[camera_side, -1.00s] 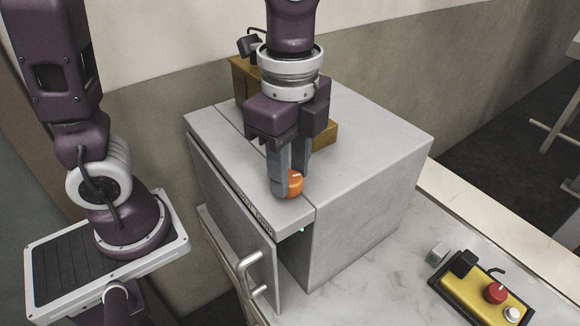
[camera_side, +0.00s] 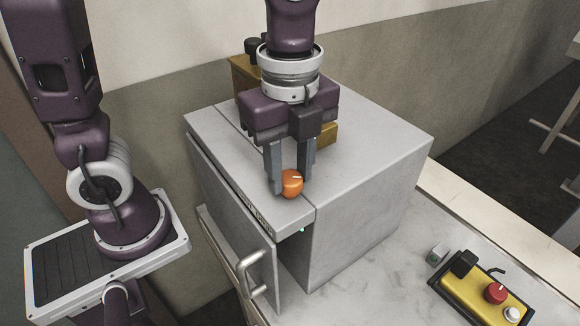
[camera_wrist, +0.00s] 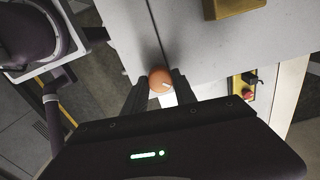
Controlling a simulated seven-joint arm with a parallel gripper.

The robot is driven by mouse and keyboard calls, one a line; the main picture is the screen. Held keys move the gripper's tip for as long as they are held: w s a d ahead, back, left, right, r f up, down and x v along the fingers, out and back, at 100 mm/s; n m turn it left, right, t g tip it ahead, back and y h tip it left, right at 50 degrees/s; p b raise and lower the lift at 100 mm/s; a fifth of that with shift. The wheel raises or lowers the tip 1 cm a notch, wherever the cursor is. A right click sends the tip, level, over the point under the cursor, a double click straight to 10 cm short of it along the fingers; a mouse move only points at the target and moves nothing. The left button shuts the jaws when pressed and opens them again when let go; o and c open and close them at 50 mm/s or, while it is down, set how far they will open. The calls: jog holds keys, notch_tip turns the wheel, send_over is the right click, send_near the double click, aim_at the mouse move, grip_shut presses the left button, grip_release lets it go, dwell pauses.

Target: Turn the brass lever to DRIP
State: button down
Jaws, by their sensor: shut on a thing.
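An orange round knob (camera_side: 291,186) with a white pointer mark sits on the front top edge of a grey box-shaped machine (camera_side: 370,150). My gripper (camera_side: 289,182) points down over it, with one finger on each side, shut on the knob. The wrist view also shows the knob (camera_wrist: 159,80) between the two fingertips (camera_wrist: 161,76), its white mark toward the lower right. I cannot make out a brass lever in either view. Lettering on the machine's front edge, beside the knob, is too small to read.
A door with a metal handle (camera_side: 252,274) is on the machine's front. A yellow control box (camera_side: 470,296) with a red button lies on the counter at right.

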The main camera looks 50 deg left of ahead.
aim_at(290, 177)
jog(key=c, duration=1)
grip_release()
notch_tip(290, 177, up, 7)
jog(key=shift+r, duration=0.1)
jog(key=s+a+f+n+t, duration=0.2)
jog(key=s+a+n+t, duration=0.3)
jog(key=a+n, duration=0.5)
jog(key=s+n, duration=0.2)
jog(key=n, duration=0.7)
jog(key=shift+s+f+t, duration=0.2)
jog(key=shift+s+t, duration=0.1)
jog(key=shift+s, duration=0.1)
